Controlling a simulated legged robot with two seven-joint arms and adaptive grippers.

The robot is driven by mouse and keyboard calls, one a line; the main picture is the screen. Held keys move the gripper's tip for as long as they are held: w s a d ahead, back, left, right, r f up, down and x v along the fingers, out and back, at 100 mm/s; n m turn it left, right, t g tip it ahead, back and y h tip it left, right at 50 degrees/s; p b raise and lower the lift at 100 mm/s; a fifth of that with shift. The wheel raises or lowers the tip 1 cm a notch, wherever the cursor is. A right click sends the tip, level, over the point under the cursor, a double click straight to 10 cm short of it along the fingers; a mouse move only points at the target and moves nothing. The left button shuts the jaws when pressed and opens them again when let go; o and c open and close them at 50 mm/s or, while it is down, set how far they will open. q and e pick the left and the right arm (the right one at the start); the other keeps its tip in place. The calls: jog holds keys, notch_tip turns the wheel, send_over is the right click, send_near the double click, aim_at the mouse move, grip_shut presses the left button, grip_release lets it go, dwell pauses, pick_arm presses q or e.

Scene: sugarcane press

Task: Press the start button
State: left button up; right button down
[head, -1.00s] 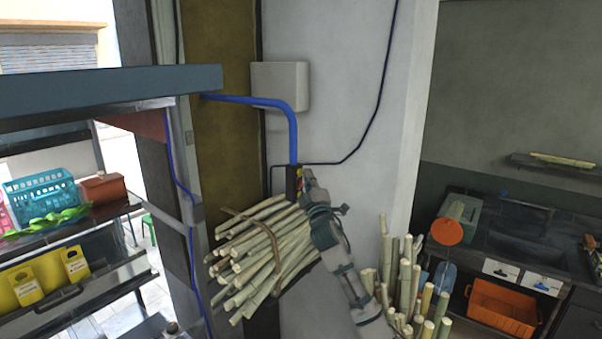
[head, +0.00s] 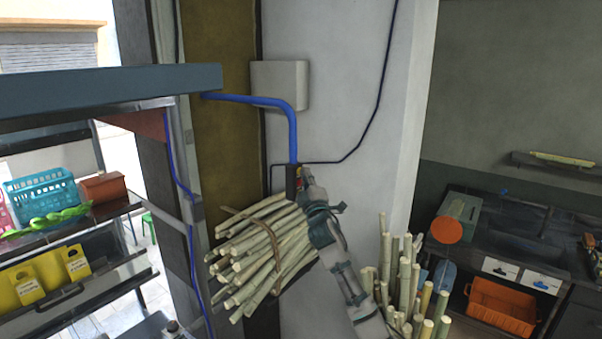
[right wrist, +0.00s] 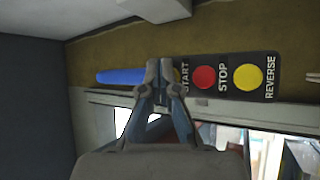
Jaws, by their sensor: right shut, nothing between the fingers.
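The dark control panel (right wrist: 236,76) shows in the right wrist view with sideways labels START, STOP and REVERSE. The red button (right wrist: 204,78) sits between START and STOP, and a yellow button (right wrist: 248,77) sits between STOP and REVERSE. My right gripper (right wrist: 161,72) is shut and empty, in front of the panel's START end. It hides most of the start button; only a thin sliver shows beside the fingers. Contact cannot be told. In the head view the right gripper (head: 305,176) is beside the panel (head: 293,182), seen edge-on. My left gripper is out of view.
A tied bundle of cane (head: 255,252) lies just below and left of my right gripper. Loose upright canes (head: 408,275) stand at the right.

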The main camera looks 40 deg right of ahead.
jog(key=shift+w, duration=0.1)
dwell(0.5)
jog(key=shift+s+d, duration=0.15)
jog(key=shift+s, duration=0.65)
jog(key=s, duration=0.1)
jog(key=s+d, duration=0.1)
jog(key=s, duration=0.2)
jog(key=shift+s+d, duration=0.35)
dwell(0.4)
